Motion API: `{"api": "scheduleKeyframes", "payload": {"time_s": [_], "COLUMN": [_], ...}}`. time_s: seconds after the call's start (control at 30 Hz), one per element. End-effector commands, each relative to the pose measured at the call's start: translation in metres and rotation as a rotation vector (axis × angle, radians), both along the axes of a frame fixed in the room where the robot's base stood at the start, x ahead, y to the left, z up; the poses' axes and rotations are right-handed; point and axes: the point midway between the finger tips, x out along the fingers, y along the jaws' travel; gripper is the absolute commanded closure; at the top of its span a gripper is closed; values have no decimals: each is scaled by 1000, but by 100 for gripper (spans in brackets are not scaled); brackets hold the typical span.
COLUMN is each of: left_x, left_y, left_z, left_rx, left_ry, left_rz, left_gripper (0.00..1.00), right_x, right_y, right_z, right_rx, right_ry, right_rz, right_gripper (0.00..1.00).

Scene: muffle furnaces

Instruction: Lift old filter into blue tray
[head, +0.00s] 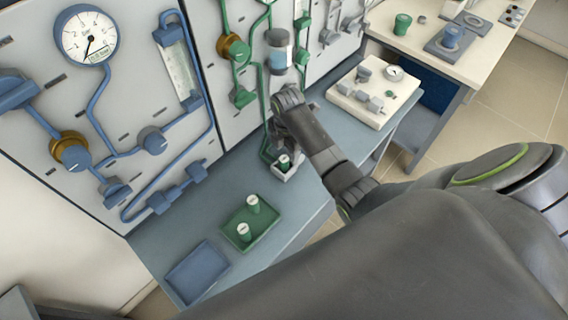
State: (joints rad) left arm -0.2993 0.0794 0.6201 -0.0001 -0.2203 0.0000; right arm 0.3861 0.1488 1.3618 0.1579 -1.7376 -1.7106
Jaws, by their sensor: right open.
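The blue tray (197,273) lies empty at the front left of the blue-grey bench. My right gripper (279,137) is open, in front of the panel, just above a small pale holder (290,173). A green cylinder with a white top (284,161), which looks like a filter, stands in that holder. I cannot tell whether my fingers touch it. A canister with a blue band (280,51) hangs on the green pipe line above. No label shows which filter is the old one. My left gripper is out of view.
A cream block with fittings (374,94) sits at the bench's right. The panel with blue pipes and a gauge (86,34) rises behind.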

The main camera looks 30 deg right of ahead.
Motion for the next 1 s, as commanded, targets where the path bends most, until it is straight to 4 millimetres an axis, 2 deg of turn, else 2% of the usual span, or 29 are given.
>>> {"api": "scheduleKeyframes", "payload": {"time_s": [0.43, 0.8, 1.0], "left_x": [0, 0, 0], "left_y": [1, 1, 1], "left_z": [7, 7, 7], "left_rx": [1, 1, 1], "left_ry": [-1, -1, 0], "left_rz": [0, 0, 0], "left_gripper": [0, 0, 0], "right_x": [6, 6, 6], "right_y": [6, 6, 6], "right_z": [-44, -51, -51], "right_rx": [0, 0, 0], "right_ry": [3, 0, 0], "right_rz": [-1, 0, 0], "right_gripper": [44, 44, 70]}}
